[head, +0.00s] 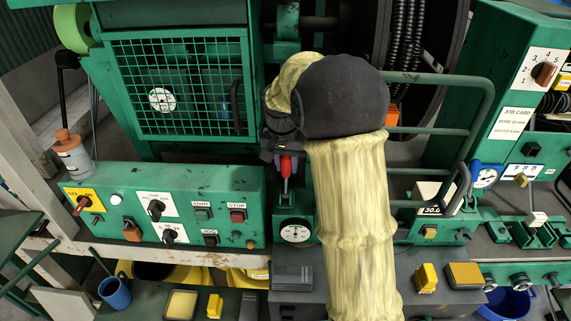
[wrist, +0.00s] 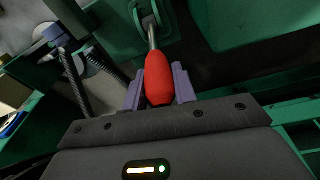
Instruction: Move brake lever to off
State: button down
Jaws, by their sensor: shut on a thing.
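A lever with a red grip (head: 286,167) and a metal rod stands on a green mount above a round dial (head: 295,233); I take it to be the brake lever. In the wrist view its red grip (wrist: 158,78) lies between the two purple fingers of my gripper (wrist: 158,88), which are shut on it. The rod runs from the grip to a green bracket (wrist: 150,18). In the head view my gripper (head: 284,158) is partly hidden behind my dark wrist and pale sleeved arm. I see no readable on or off marking at the lever.
A green control box (head: 165,205) with knobs and START and STOP buttons stands left of the lever. A green mesh guard (head: 180,85) is behind it. Green tube rails (head: 445,130) stand to the right. A blue mug (head: 116,292) sits at the front left.

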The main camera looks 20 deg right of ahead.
jog(key=shift+w+f, duration=0.1)
jog(key=shift+f, duration=0.2)
dwell(0.4)
jog(key=c, duration=1.3)
grip_release()
jog(key=shift+c, duration=0.2)
jog(key=shift+o, duration=1.1)
jog(key=shift+w, duration=0.1)
jog(key=shift+a+r, duration=0.1)
notch_tip(320, 180, up, 17)
jog(key=s+a+b, duration=0.1)
jog(key=b, duration=0.2)
jog(key=shift+s+a, duration=0.3)
jog(key=shift+s, duration=0.1)
jog(key=shift+w, duration=0.1)
